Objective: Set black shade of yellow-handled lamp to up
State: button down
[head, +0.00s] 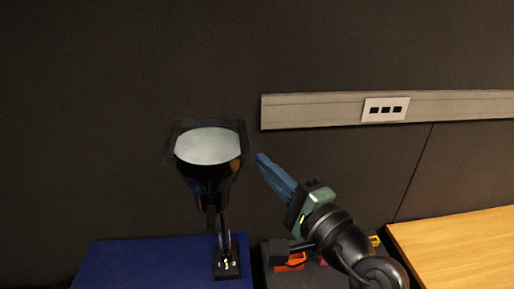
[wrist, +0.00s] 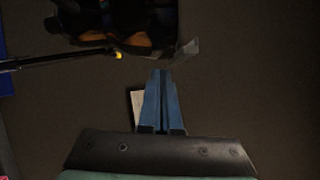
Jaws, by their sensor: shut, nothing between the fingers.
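The lamp's black shade (head: 208,182) stands left of centre in the head view, its wide mouth with a pale disc turned upward and toward the camera. Its thin black stem (head: 222,235) goes down to a small base (head: 227,264). My gripper (head: 261,158) is just right of the shade, its blue fingers shut and empty, pointing up and left. A gap shows between them in the head view. In the wrist view the fingers (wrist: 163,73) reach up toward a dark glossy part of the lamp (wrist: 110,20). A small yellow spot (wrist: 118,55) shows there; the rest of the handle is not clear.
The lamp stands on a blue surface (head: 150,265). Orange and other coloured items (head: 290,262) lie low beside my arm, partly hidden. A wooden table (head: 460,245) is at right. A grey rail (head: 320,112) with a socket plate (head: 385,109) runs along the dark wall.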

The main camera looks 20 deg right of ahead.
aim_at(248, 161)
jog(key=shift+w+a+r+p, duration=0.15)
jog(key=shift+w+a+p, duration=0.3)
jog(key=shift+a, duration=0.3)
jog(key=shift+w+a+r+b, duration=0.35)
jog(key=shift+a+r, duration=0.1)
jog(key=shift+a, duration=0.2)
